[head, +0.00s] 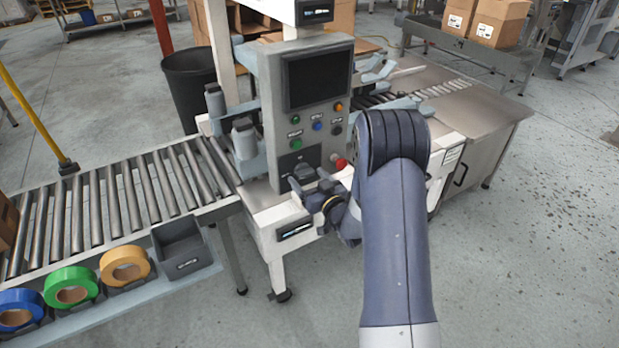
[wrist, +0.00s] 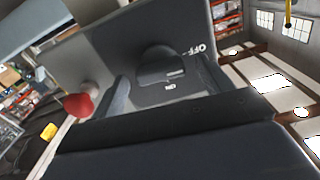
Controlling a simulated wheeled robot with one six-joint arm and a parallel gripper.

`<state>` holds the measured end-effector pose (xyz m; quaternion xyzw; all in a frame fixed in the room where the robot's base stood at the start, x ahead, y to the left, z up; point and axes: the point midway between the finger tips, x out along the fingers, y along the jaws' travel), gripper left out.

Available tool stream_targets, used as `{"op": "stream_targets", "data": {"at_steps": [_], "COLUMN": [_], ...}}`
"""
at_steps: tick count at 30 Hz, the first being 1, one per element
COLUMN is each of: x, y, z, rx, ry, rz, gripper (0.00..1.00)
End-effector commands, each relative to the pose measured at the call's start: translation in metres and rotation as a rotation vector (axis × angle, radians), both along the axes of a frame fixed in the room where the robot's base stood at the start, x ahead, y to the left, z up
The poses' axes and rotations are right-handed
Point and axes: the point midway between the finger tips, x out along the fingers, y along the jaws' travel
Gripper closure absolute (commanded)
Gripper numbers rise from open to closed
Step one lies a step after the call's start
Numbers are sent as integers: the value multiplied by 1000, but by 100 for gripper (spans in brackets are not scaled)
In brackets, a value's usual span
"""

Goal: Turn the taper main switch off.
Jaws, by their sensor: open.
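The taper main switch is a dark rotary knob (wrist: 157,56) on a dark plate in the wrist view, with white OFF lettering beside it. My gripper (wrist: 166,74) is open, with one finger on each side of the knob. I cannot tell whether the fingers touch it. The knob's exact pointing direction is unclear.
A red button (wrist: 80,105) sits beside the switch plate; it also shows in the head view (head: 340,164). Small push buttons and a dark screen (head: 318,79) are above. A roller conveyor (head: 110,205) with tape rolls (head: 125,264) lies to the left.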

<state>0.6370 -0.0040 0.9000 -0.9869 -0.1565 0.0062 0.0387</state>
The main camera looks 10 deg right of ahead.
Motion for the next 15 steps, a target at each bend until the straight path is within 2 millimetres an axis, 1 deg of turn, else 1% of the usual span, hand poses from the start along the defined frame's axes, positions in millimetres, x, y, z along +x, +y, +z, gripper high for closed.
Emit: {"op": "stream_targets", "data": {"at_steps": [8, 15], "x": [1, 1], "y": [0, 0], "z": [0, 0], "rx": [0, -1], "ry": [0, 0], "rz": [-1, -1], "gripper": [26, 46]}}
